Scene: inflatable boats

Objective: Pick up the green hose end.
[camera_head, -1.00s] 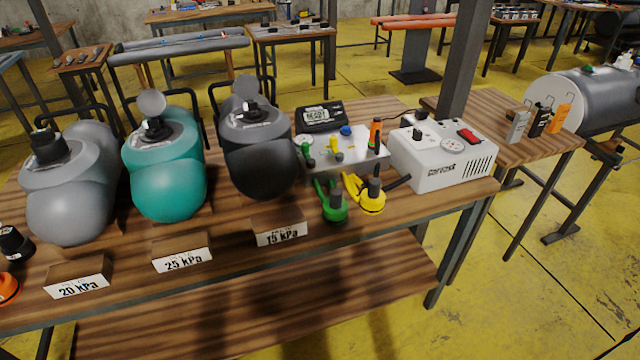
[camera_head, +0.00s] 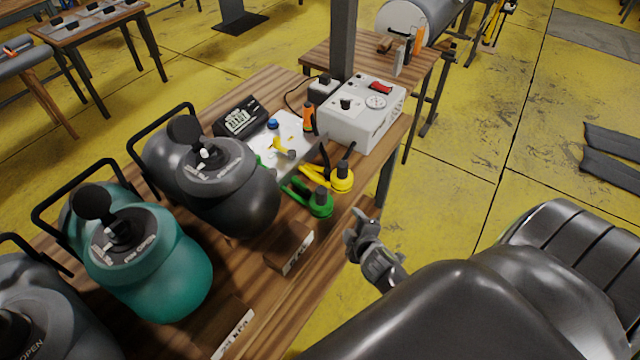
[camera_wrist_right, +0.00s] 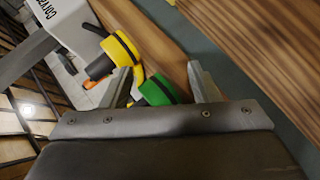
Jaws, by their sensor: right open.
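The green hose end (camera_head: 320,204) stands on the wooden table (camera_head: 345,218) near its front edge, beside the yellow hose end (camera_head: 342,179). My right gripper (camera_head: 357,232) is open and empty, in front of the table edge and close to the green hose end. In the right wrist view, the green hose end (camera_wrist_right: 160,90) shows between and beyond my open right fingers (camera_wrist_right: 162,76). The yellow hose end (camera_wrist_right: 120,52) is just past the left finger there. No contact is visible. My left gripper is not in view.
A white box with a dial (camera_head: 365,125) stands behind the hose ends. A black bag (camera_head: 215,180) and a teal bag (camera_head: 150,265) stand to the left. A label block (camera_head: 290,246) sits at the table edge.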

